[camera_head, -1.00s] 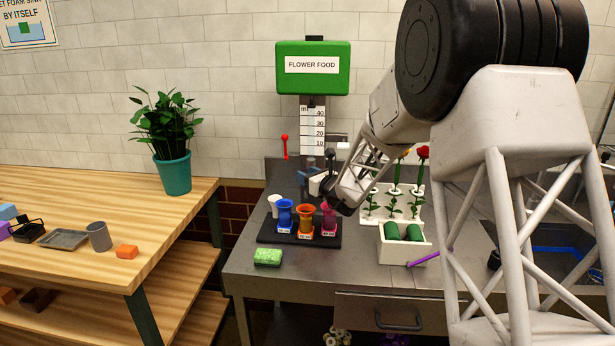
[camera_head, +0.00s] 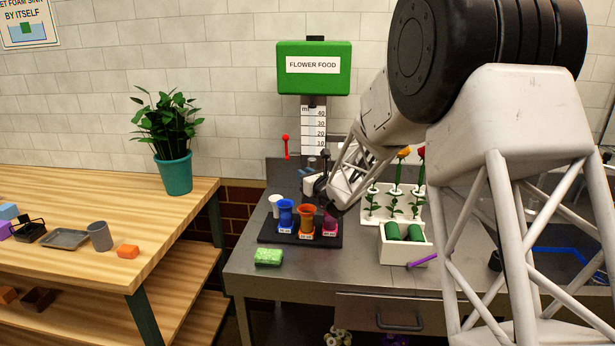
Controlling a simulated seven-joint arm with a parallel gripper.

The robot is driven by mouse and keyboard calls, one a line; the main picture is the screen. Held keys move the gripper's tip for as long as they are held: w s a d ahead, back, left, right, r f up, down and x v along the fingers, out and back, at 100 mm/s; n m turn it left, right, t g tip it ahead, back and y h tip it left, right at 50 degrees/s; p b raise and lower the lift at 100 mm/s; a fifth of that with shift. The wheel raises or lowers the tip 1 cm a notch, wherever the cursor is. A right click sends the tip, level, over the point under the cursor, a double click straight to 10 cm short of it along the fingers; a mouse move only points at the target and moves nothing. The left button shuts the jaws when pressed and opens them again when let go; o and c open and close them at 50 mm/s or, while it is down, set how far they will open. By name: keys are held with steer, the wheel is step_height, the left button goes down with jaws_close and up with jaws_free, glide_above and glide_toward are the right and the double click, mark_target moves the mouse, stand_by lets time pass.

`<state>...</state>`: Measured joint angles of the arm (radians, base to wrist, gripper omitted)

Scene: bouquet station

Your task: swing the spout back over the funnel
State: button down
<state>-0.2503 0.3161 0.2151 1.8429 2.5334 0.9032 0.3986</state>
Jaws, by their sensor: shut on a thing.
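The green flower food dispenser (camera_head: 313,68) hangs at the back wall above a white measuring scale (camera_head: 313,128). Below it, a pale bar (camera_head: 310,184), which looks like the spout, shows low over the steel table. My gripper (camera_head: 322,187) is at the right end of this bar, just behind the vases, with its dark fingers shut on it. The fingers and arm hide part of the bar. I cannot make out the funnel clearly; a small blue-grey part (camera_head: 311,163) shows behind the bar.
Blue (camera_head: 285,213), orange (camera_head: 306,218) and pink (camera_head: 330,222) vases stand on a black tray (camera_head: 272,237) close in front of my gripper. A white flower rack (camera_head: 380,208) and white box (camera_head: 405,252) are right. A green sponge (camera_head: 268,257) lies at the front left.

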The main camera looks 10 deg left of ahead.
steer(key=shift+w+a+m+t+h, duration=0.15)
steer(key=shift+a+m+t+h, duration=0.4)
steer(key=shift+m+t+h, duration=0.35)
steer(key=c, duration=1)
jaws_free()
steer(key=shift+v, duration=3.9)
steer(key=shift+r, duration=0.1)
